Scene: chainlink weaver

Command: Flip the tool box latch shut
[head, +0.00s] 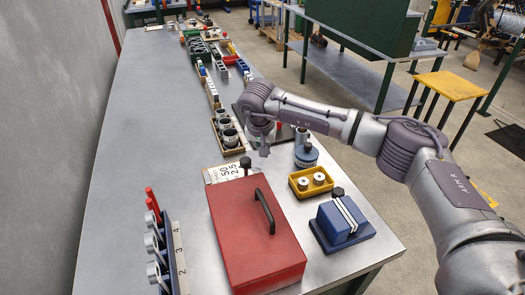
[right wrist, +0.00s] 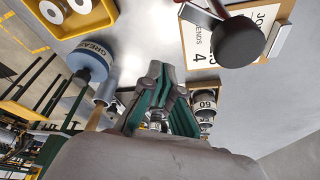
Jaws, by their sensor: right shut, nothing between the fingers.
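The red tool box (head: 255,240) stands on the bench with its lid down and a black handle (head: 264,211) on top. Its latch (head: 245,163) has a round black knob and sticks up at the box's far edge. In the right wrist view the latch knob (right wrist: 238,42) is large at upper right, on a metal arm by a bit of red box. My right gripper (head: 264,151) is just right of and slightly beyond the knob, apart from it. In its wrist view the right gripper (right wrist: 160,75) is shut and empty. My left gripper is not in view.
A yellow tray (head: 311,182) with two white rolls, a blue block (head: 342,221) and a blue grease tin (head: 306,156) are on the right. A paper card (head: 222,174) lies behind the box. A numbered rack (head: 172,250) stands on the left. The bench's left side is clear.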

